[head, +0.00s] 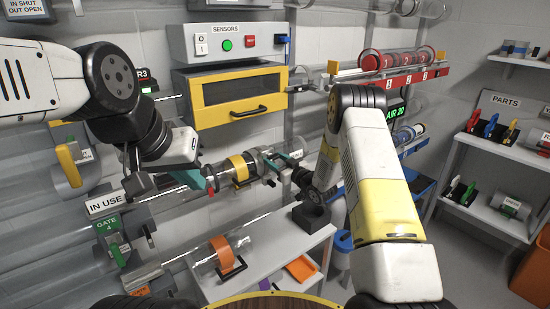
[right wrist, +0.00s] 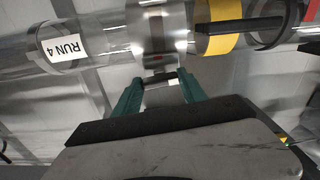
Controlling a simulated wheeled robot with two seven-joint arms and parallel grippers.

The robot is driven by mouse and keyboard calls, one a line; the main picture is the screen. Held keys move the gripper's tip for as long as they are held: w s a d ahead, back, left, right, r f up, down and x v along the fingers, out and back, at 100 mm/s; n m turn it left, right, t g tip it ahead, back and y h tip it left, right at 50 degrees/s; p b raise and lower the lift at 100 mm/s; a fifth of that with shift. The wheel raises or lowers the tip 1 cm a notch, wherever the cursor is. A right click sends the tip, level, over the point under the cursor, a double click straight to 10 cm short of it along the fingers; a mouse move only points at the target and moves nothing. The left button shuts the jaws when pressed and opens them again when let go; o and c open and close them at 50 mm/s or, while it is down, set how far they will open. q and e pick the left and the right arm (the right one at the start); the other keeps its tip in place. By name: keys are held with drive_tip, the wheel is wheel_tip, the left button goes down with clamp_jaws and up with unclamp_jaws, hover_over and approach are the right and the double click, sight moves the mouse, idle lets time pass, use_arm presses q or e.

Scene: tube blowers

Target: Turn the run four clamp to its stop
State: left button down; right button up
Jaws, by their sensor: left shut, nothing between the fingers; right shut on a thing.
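The run four tube (head: 222,172) is clear and lies across the middle of the head view; its RUN 4 label (right wrist: 67,47) shows in the right wrist view. A silvery metal clamp band (right wrist: 160,32) rings the tube between the label and a yellow band (right wrist: 215,30). My right gripper (right wrist: 160,82) is shut on the clamp's small tab (right wrist: 160,76), just below the band. In the head view its teal fingers (head: 284,160) are at the tube's right end. My left gripper (head: 205,182) is shut and empty near the left end; its fingertips are partly hard to make out.
A yellow drawer box (head: 238,93) and a sensors panel (head: 228,42) are above the tube. A bench (head: 265,245) below holds another tube with an orange band (head: 222,255). The IN USE sign and green gate 4 (head: 113,238) are at lower left. Parts shelves (head: 495,215) stand right.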

drive_tip(key=n, duration=0.8)
drive_tip(key=shift+n, duration=4.3)
drive_tip(key=o, duration=1.4)
drive_tip(key=shift+c, duration=0.2)
